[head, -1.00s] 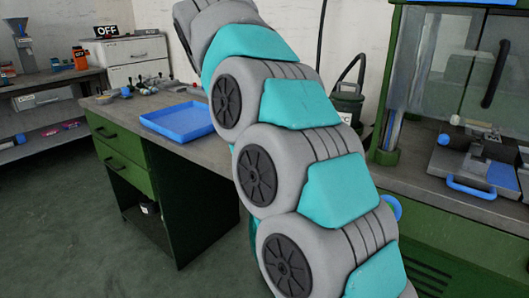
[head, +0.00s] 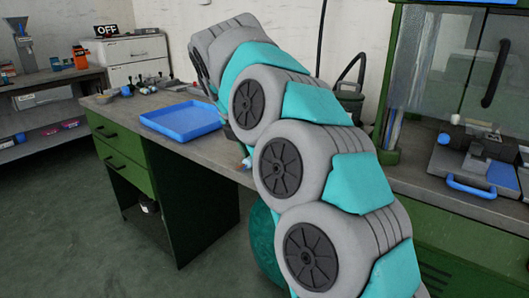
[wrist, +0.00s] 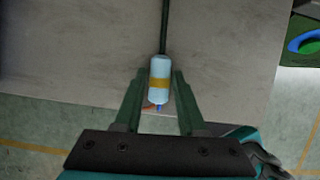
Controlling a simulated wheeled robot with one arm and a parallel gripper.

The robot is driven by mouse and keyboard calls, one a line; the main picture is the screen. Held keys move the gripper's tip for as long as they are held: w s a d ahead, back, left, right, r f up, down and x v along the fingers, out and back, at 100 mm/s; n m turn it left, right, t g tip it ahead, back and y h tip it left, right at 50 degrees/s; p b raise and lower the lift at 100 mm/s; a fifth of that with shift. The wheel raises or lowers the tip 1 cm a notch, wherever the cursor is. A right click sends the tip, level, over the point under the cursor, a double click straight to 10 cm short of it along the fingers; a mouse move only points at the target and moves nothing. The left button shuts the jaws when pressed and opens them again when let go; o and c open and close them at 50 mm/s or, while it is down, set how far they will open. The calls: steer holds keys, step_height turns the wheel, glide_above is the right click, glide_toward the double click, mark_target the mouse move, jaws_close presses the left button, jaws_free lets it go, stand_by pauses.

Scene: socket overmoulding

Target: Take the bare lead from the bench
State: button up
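In the head view my arm hides the gripper; a small orange and blue bit shows at the bench edge beside my arm.
A blue tray (head: 183,121) lies on the grey bench (head: 223,150), left of my arm. A machine with a clear guard (head: 455,65) and a blue-handled fixture (head: 472,187) stand to the right. A green item with a blue ring (wrist: 304,41) shows at the wrist view's right edge.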

jaws_close()
steer(key=shift+r, duration=0.15)
stand_by(0.4)
